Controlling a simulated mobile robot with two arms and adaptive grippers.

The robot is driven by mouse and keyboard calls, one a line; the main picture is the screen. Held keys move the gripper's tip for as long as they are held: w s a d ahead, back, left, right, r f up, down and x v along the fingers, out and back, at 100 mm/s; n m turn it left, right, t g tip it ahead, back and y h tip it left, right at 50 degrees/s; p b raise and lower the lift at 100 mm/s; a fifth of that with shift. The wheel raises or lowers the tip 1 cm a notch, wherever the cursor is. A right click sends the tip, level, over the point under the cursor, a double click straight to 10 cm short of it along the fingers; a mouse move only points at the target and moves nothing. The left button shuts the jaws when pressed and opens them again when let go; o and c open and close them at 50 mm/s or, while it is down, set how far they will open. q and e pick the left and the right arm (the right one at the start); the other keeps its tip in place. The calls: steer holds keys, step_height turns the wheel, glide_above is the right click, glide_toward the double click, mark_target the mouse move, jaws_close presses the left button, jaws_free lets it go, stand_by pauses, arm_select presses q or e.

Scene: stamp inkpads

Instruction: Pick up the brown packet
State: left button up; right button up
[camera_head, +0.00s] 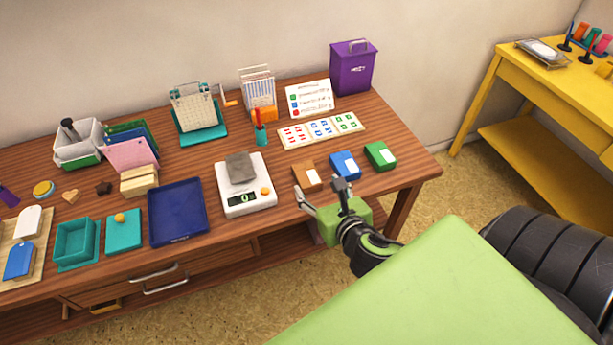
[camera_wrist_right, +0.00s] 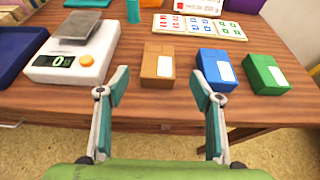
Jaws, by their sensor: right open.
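The brown packet (camera_head: 307,175) lies on the wooden table to the right of the white scale, with a pale label on it. In the right wrist view the brown packet (camera_wrist_right: 158,67) lies beyond and between my open fingers, apart from them. My right gripper (camera_head: 322,198) is open and empty at the table's front edge, just in front of the brown packet. It also shows in the right wrist view (camera_wrist_right: 160,88). My left gripper is not in view.
A blue packet (camera_head: 344,165) and a green packet (camera_head: 380,156) lie to the right of the brown one. A card with coloured marks (camera_head: 321,131) lies behind the packets. A dark blue tray (camera_head: 178,212) lies left of the scale.

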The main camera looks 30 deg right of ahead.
mark_target(308, 175)
steer(key=x, duration=0.8)
steer(key=shift+w+f, duration=0.3)
steer(key=shift+w, duration=0.05)
steer(key=shift+r, duration=0.1)
steer(key=c, duration=1.3)
